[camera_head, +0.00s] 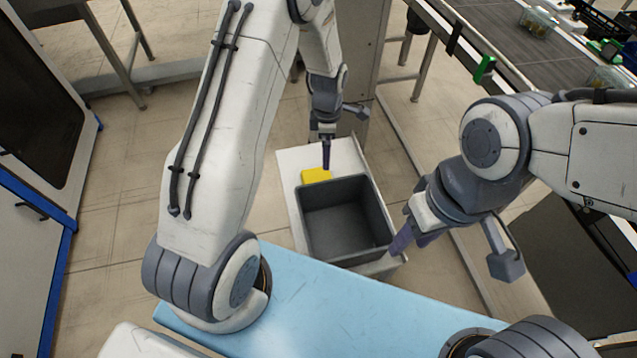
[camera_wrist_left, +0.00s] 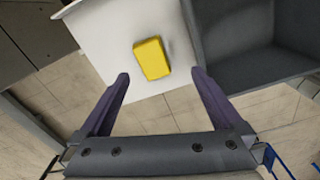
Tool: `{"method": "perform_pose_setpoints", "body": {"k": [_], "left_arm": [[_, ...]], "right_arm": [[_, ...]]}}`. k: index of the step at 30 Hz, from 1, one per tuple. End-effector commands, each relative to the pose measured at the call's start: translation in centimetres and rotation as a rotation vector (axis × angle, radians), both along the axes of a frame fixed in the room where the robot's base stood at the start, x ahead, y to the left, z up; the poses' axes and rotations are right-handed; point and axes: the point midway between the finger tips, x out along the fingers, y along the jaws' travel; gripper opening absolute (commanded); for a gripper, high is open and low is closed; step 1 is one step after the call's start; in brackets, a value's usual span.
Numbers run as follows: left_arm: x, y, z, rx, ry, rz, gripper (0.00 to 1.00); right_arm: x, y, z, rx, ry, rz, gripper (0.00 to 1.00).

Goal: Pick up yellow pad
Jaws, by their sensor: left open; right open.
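The yellow pad (camera_head: 316,176) lies on a white board (camera_head: 288,163), against the far side of a grey crate in the head view. In the left wrist view the yellow pad (camera_wrist_left: 152,59) lies flat on the white surface, ahead of and between my open fingers. My left gripper (camera_head: 326,160) is just above and beside the pad; its fingers (camera_wrist_left: 160,90) are apart and empty. My right gripper (camera_head: 402,242) is at the near right corner of the crate, its jaws open; whether it touches the rim I cannot tell.
The grey crate (camera_head: 385,220) stands open and empty on the white board, right beside the pad. A light blue surface (camera_head: 300,300) is in front of it. A conveyor (camera_head: 490,40) with small containers runs at the upper right.

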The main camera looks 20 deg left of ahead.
Motion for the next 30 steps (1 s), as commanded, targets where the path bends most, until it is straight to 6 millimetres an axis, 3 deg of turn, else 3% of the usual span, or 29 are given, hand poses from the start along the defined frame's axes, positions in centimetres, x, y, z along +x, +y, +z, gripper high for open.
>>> {"method": "perform_pose_setpoints", "body": {"k": [1, 3, 12, 20, 30], "left_arm": [[0.4, 1.2, -2.5, 0.001, 0.007, 0.093, 1.0], [0.8, 2.2, -4.1, 0.002, 0.006, 0.192, 1.0], [1.0, 3.0, -8.7, 0.004, 0.009, 0.285, 1.0], [1.1, 3.0, -10.9, 0.003, 0.009, 0.282, 1.0], [1.3, 3.1, -15.3, 0.003, 0.008, 0.281, 1.0]], "right_arm": [[0.0, 0.0, -1.0, 0.0, 0.0, 0.0, 0.44], [0.0, 0.0, -1.3, 0.0, 0.0, 0.0, 0.44], [0.0, 0.0, -1.1, 0.001, -0.001, 0.0, 0.44], [0.0, 0.0, -1.0, 0.001, -0.001, 0.0, 0.44], [0.0, 0.0, -0.3, 0.0, 0.0, 0.0, 0.44]]}}
